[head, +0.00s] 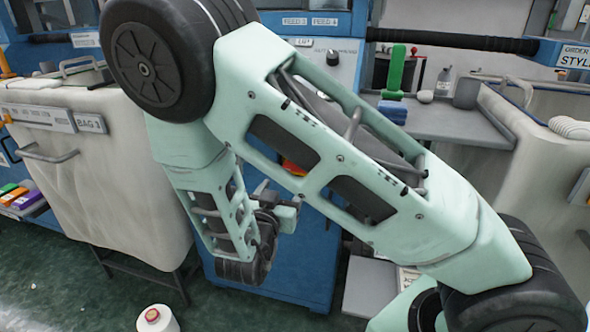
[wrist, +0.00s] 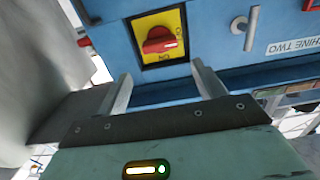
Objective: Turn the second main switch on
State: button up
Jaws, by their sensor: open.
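The second main switch is a red rotary knob (wrist: 158,42) on a yellow plate (wrist: 148,20) on a blue panel, in the wrist view. In the head view my gripper (head: 282,196) is by the blue machine, and my arm hides most of the switch.
A metal latch handle (wrist: 249,26) sticks out right of the switch. A pale fabric bag (head: 110,165) hangs left of the blue machine (head: 270,270). A grey shelf (head: 440,122) with a bottle and blue cloths is at right. A yarn cone (head: 156,318) stands on the green floor.

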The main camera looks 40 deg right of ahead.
jog(key=b+x, duration=0.1)
jog(key=x, duration=1)
jog(key=shift+w+d, duration=0.1)
jog(key=shift+w, duration=0.05)
jog(key=c, duration=0.7)
